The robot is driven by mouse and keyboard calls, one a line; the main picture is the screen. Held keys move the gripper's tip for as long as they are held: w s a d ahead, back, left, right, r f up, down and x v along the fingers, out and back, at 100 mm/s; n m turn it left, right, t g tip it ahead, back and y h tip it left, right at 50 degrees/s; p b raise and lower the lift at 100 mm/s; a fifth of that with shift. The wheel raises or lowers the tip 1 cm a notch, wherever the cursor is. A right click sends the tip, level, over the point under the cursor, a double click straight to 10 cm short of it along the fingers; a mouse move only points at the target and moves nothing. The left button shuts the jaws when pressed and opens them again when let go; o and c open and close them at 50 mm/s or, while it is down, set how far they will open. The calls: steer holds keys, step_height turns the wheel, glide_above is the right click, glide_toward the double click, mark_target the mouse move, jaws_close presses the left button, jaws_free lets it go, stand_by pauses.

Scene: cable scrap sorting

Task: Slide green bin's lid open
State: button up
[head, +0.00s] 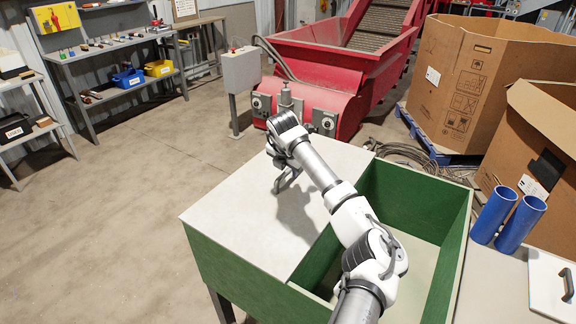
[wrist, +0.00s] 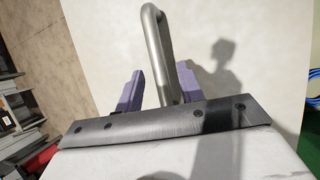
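The green bin (head: 435,195) stands in front of me in the head view. Its pale flat lid (head: 235,215) covers the left part; the right part is open and looks empty. A grey metal loop handle (head: 286,180) rises from the lid; it shows large in the wrist view (wrist: 158,45). My gripper (wrist: 159,88) is at the handle, its two purple fingers apart with the handle bar between them. A gap shows between the left finger and the bar; whether the right finger touches it I cannot tell. In the head view my arm hides much of the gripper.
Two blue tubes (head: 508,220) and a white panel with a dark handle (head: 550,285) are on a surface right of the bin. Large cardboard boxes (head: 490,85) and a red machine (head: 335,65) stand behind. The floor left of the bin is clear.

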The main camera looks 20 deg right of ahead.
steer(key=shift+c, duration=0.4)
jaws_close()
